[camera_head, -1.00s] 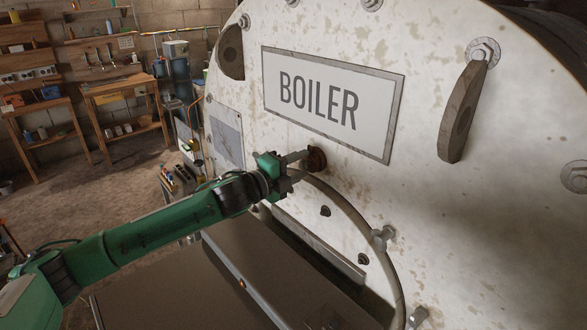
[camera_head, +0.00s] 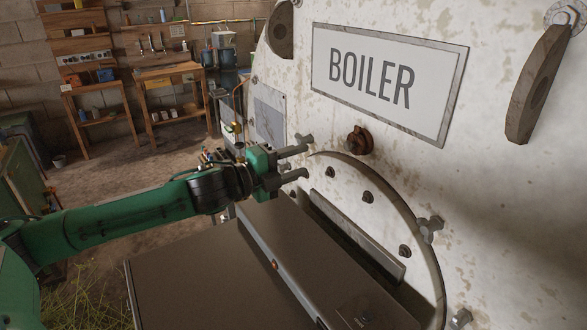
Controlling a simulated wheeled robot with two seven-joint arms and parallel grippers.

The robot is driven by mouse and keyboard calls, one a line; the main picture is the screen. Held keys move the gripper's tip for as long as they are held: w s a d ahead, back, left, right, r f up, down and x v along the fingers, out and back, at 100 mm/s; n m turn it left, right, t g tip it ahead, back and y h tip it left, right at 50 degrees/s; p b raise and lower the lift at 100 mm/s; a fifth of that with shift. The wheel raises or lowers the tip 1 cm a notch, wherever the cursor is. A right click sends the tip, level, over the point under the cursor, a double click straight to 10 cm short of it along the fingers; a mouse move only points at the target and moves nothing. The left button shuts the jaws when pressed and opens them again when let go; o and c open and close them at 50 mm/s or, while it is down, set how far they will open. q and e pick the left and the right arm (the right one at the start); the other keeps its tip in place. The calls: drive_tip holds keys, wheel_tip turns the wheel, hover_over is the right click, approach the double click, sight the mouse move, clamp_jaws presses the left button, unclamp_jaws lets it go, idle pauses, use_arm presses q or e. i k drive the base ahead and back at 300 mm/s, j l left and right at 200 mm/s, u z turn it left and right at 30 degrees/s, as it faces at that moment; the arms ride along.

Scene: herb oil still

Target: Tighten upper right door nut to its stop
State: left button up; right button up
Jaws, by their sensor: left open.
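The boiler's pale, stained front (camera_head: 480,190) fills the right side. A dark round-edged door opening or rim (camera_head: 437,270) curves below the sign. A rusty brown knob-like fitting (camera_head: 359,140) sits just above that rim. A grey winged nut (camera_head: 431,226) sits on the rim's right side, and another grey nut (camera_head: 461,318) is lower right. I cannot tell which is the upper right door nut. My left gripper (camera_head: 304,160) is open, left of the brown fitting and apart from it, with nothing visible between its fingers. My right gripper is not in view.
The BOILER sign plate (camera_head: 455,100) is above the rim. Small dark nuts (camera_head: 367,197) lie inside the curve. A brown flat panel (camera_head: 200,275) extends below my left arm. A wooden lug (camera_head: 537,85) projects at upper right. Workbenches (camera_head: 170,75) stand far back; open floor lies between.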

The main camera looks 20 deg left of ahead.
sight(435, 223)
drive_tip(key=k+j, duration=0.15)
drive_tip(key=j, duration=0.25)
drive_tip(key=k+j, duration=0.2)
drive_tip(key=j, duration=0.15)
drive_tip(key=k+j, duration=0.15)
drive_tip(key=j, duration=0.25)
drive_tip(key=k+j, duration=0.15)
drive_tip(key=j, duration=0.2)
drive_tip(key=k+j, duration=0.2)
drive_tip(key=j, duration=0.2)
